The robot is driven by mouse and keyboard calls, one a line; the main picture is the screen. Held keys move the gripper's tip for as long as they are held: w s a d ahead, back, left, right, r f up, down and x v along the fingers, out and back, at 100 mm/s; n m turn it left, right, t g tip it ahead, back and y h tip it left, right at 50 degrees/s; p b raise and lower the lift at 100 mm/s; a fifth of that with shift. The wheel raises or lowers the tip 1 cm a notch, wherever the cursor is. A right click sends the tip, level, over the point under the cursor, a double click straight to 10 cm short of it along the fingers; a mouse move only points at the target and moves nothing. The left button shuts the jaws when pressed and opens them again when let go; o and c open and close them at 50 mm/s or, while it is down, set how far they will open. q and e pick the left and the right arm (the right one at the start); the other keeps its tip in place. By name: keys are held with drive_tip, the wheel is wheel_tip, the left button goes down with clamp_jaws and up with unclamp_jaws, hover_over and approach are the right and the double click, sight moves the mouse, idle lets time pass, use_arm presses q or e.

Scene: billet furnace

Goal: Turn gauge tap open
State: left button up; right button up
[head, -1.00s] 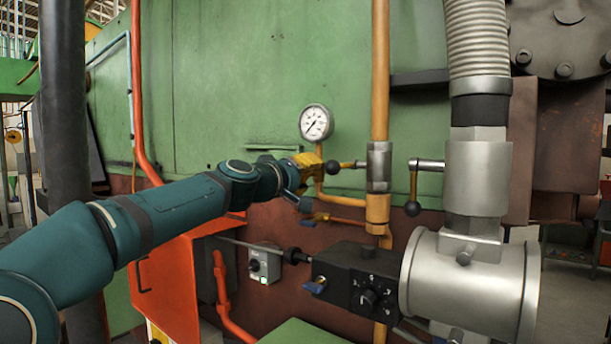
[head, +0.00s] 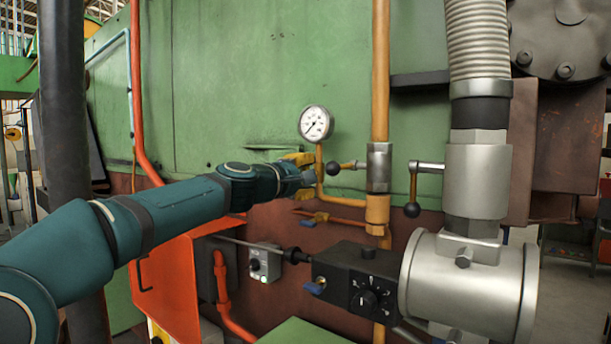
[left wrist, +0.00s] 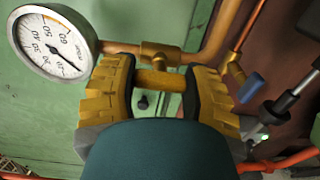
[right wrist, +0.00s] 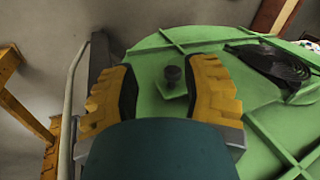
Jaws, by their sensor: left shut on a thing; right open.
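The round white gauge (head: 315,123) is on the green furnace wall, on a brass pipe; it also shows in the left wrist view (left wrist: 54,43). The gauge tap (left wrist: 155,56) is a brass fitting on that pipe. Its yellowish bar (left wrist: 160,80) lies between the fingers of my left gripper (left wrist: 162,88), which is shut on it. In the head view my left gripper (head: 300,160) is just below and left of the gauge, and its wrist hides most of the tap. My right gripper (right wrist: 162,88) is open and empty, with a dark knob on a green surface beyond it.
A black-knobbed lever (head: 345,166) projects from the orange vertical pipe (head: 380,70) just right of my left gripper. A lower tap with a blue handle (left wrist: 252,88) is close by. A black valve block (head: 355,280) and an orange box (head: 170,285) are below.

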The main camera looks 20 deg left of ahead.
idle(0.4)
use_arm(q)
drive_tip(key=o, duration=1.2)
drive_tip(key=shift+s, duration=0.1)
drive_tip(key=v, duration=1.2)
